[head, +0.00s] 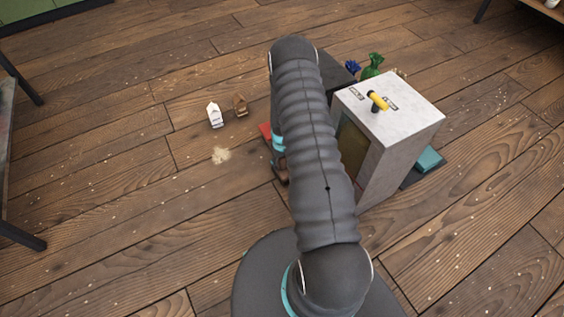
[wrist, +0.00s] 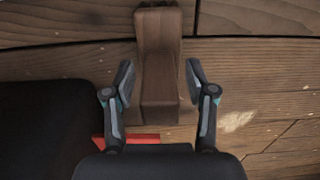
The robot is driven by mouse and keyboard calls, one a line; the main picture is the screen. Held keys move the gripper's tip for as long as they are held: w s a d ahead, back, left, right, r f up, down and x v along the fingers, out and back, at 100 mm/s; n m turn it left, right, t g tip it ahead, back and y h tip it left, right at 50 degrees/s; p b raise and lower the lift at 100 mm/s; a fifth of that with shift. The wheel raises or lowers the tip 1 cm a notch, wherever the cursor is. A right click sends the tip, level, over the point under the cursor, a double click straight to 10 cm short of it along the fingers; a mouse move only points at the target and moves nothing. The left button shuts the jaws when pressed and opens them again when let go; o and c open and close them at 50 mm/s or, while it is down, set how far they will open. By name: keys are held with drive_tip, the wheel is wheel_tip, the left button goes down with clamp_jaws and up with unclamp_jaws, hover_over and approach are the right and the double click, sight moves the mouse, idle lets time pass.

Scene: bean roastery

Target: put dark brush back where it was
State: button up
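A dark brown wooden piece, which looks like the dark brush (wrist: 160,75), fills the upper middle of the wrist view. It has a wider end at the top edge; its bristles cannot be made out. My gripper (wrist: 160,80) is open, with one finger on each side of the piece and a narrow gap visible at each fingertip. In the head view a dark brown thing (head: 281,174), likely the same piece, shows just left of my arm, which hides most of the gripper area.
A pale box-shaped cabinet (head: 412,118) with a yellow-handled thing (head: 377,99) on top stands right of my arm. Green (head: 373,65) and blue bags (head: 353,67) are behind. A red thing (wrist: 130,138) is near.

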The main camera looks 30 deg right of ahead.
wheel_tip(320, 180, up, 12)
drive_tip(key=shift+r, duration=0.15)
drive_tip(key=s+a+r+t, duration=0.1)
drive_tip(key=s+a+r, duration=0.15)
drive_tip(key=r, duration=0.75)
drive_tip(key=s+a+r+t, duration=0.1)
drive_tip(key=a+r, duration=0.2)
drive_tip(key=r, duration=0.7)
drive_tip(key=s+a+r+t, duration=0.1)
drive_tip(key=a+r, duration=0.2)
drive_tip(key=r, duration=0.8)
drive_tip(key=s+a+r+t, duration=0.1)
drive_tip(key=s+a+r, duration=0.1)
drive_tip(key=s+r, duration=0.2)
drive_tip(key=s+a+r, duration=0.3)
drive_tip(key=s+r, duration=0.2)
drive_tip(key=s, duration=0.6)
drive_tip(key=s+a+r+t, duration=0.1)
drive_tip(key=s+a+r, duration=0.2)
drive_tip(key=s+r, duration=0.2)
drive_tip(key=s, duration=0.3)
drive_tip(key=shift+s+t, duration=0.25)
drive_tip(key=shift+t, duration=0.05)
